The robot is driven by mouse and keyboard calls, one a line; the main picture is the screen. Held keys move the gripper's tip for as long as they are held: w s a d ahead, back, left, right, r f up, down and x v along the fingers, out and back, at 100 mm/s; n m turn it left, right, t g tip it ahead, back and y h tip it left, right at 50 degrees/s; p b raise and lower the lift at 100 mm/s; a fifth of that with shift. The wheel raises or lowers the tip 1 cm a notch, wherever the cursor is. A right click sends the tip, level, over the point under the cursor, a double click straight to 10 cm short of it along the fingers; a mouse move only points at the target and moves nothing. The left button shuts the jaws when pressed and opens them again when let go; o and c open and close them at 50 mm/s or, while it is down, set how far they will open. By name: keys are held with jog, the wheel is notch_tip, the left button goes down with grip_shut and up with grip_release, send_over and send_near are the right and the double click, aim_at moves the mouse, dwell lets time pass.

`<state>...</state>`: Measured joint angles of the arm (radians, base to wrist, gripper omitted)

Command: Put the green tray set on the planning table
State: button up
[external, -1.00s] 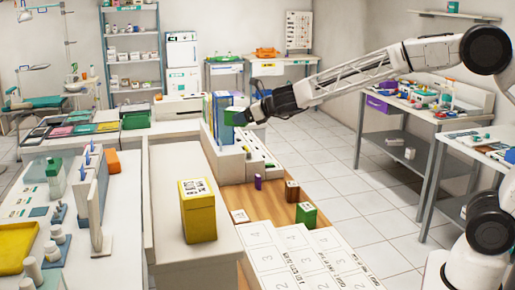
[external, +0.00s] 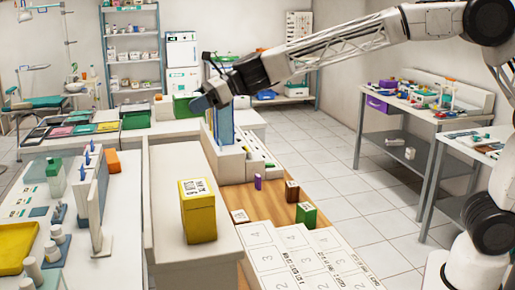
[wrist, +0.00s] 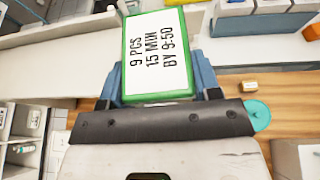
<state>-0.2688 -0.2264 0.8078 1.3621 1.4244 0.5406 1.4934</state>
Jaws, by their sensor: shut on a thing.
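My gripper (external: 203,100) is shut on a green box-like thing (external: 187,107), which I take for the green tray set. In the wrist view this thing (wrist: 160,53) has a green rim and a white label reading "9 PCS 15 MIN BY 9:50", and blue fingers lie on both its sides. It is above or in front of the back counter in the external view; I cannot tell whether it touches anything below. A wooden table (external: 270,200) with a white numbered grid (external: 305,250) lies in the foreground. Which surface is the planning table is not clear.
A blue upright folder (external: 225,125) stands in a white rack close below my gripper. A yellow box (external: 198,210) stands on a pale block. Small green (external: 306,214) and brown (external: 292,190) blocks sit on the wood. Several coloured trays (external: 80,130) lie at back left.

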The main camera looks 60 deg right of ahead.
aim_at(187, 150)
jog(key=s+a+r+n+g+y, duration=0.1)
jog(key=s+a+r+n+g, duration=0.1)
jog(key=a, duration=0.4)
jog(key=s+a+r+n+g+y, duration=0.1)
jog(key=s+a+g, duration=0.1)
jog(key=s+a, duration=0.2)
jog(key=a, duration=0.3)
jog(key=shift+s+a+r+n, duration=0.15)
jog(key=shift+s+r+n, duration=0.25)
jog(key=shift+f, duration=0.2)
jog(key=shift+f, duration=3.2)
jog(key=shift+f, duration=0.6)
jog(key=o, duration=1.2)
